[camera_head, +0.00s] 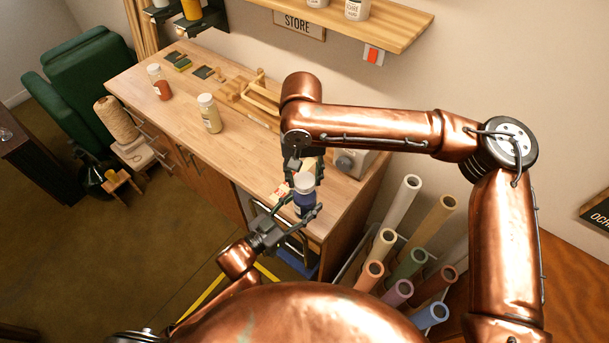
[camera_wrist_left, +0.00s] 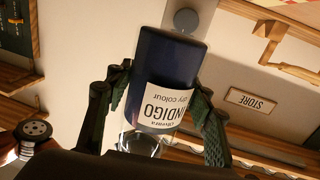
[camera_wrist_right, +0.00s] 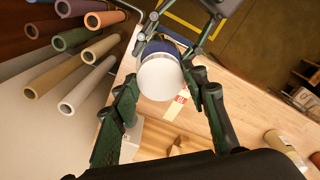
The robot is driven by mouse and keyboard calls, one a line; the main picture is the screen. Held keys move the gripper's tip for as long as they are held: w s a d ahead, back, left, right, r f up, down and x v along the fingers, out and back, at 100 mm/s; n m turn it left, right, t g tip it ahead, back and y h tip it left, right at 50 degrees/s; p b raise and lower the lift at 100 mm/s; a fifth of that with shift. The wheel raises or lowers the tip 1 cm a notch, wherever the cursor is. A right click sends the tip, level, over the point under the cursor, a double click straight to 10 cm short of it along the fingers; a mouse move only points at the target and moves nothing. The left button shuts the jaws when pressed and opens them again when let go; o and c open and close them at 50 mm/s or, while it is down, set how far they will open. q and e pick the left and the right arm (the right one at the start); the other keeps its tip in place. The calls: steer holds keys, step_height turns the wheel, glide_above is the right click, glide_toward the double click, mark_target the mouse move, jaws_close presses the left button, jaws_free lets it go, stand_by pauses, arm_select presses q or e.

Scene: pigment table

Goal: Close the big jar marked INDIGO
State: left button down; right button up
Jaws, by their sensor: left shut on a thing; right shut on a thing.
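The INDIGO jar (camera_head: 304,203), clear with dark blue pigment, is held above the near end of the bench. My left gripper (camera_head: 298,213) is shut on it from the side. In the left wrist view the jar (camera_wrist_left: 168,70) sits between the green fingers, its label upside down. The white round lid (camera_head: 305,183) is at the jar's top. My right gripper (camera_head: 305,172) is shut on the lid from above. In the right wrist view the lid (camera_wrist_right: 160,78) covers the jar's mouth from sight. I cannot tell whether it is seated or screwed down.
On the wooden bench (camera_head: 240,160) stand a red-pigment jar (camera_head: 161,88) and a pale-yellow one (camera_head: 209,116). A wooden frame (camera_head: 258,100) lies behind them. Several coloured rolls (camera_head: 410,262) stand upright right of the bench. A shelf (camera_head: 390,27) is above.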

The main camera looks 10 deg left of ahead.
steer(key=m, duration=0.6)
steer(key=shift+a, duration=0.1)
steer(key=m, duration=0.3)
steer(key=shift+m, duration=0.4)
steer(key=m, duration=0.3)
steer(key=shift+a+m, duration=0.1)
steer(key=shift+m, duration=0.3)
steer(key=m, duration=0.4)
steer(key=shift+w, duration=0.1)
steer(key=o, duration=0.8)
